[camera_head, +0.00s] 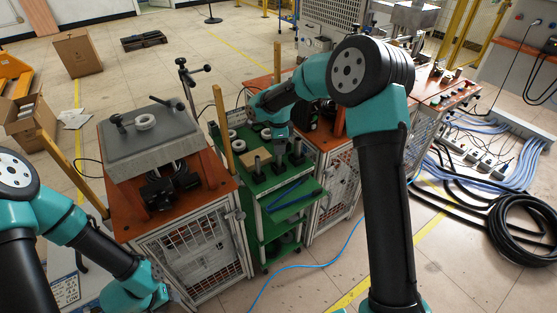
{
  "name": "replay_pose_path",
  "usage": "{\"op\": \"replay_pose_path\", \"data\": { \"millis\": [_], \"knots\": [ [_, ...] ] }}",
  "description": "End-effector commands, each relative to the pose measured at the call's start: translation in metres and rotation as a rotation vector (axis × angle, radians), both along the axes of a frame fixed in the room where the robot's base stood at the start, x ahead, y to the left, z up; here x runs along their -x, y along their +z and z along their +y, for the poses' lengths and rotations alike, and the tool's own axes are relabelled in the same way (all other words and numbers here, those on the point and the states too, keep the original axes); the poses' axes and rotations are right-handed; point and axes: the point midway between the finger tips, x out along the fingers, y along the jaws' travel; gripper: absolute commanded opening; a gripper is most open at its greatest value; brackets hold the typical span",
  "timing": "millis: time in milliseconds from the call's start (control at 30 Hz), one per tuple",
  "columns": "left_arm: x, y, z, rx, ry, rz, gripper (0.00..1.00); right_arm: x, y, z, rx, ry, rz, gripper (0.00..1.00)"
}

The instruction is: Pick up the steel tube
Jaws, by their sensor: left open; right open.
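Several upright dark metal cylinders stand on the green cart top, one at its left front (257,164) and one further right (297,148). I cannot tell for certain which one is the steel tube. My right gripper (279,146) hangs over the cart between these cylinders, pointing down and open. Its fingertips are small and partly hidden, and I see nothing held in it. My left gripper (166,290) is low at the lower left, in front of the left cabinet, open and away from the cart. Its fingers are hard to make out.
The left orange-topped cabinet (215,188) carries a grey plate (112,150) with a white ring (145,121). Yellow posts (224,130) stand beside the cart. Cables (527,222) lie on the right floor.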

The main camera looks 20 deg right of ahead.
Motion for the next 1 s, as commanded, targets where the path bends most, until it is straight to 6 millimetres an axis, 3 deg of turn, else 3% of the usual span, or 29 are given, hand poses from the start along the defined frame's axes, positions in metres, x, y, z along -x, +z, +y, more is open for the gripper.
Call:
{"op": "replay_pose_path", "data": {
  "millis": [433,800,1000],
  "knots": [
    [0.000,0.000,0.000,0.000,0.000,0.000,0.43,0.000,-0.007,0.000,0.000,0.000,0.001,0.56],
    [0.000,0.000,0.000,0.000,0.000,0.000,0.43,-0.005,-0.050,-0.002,0.001,0.001,0.002,0.56],
    [0.000,0.000,0.000,0.000,0.000,0.000,0.43,-0.005,-0.057,-0.002,0.000,0.000,0.000,0.56]
  ]
}}
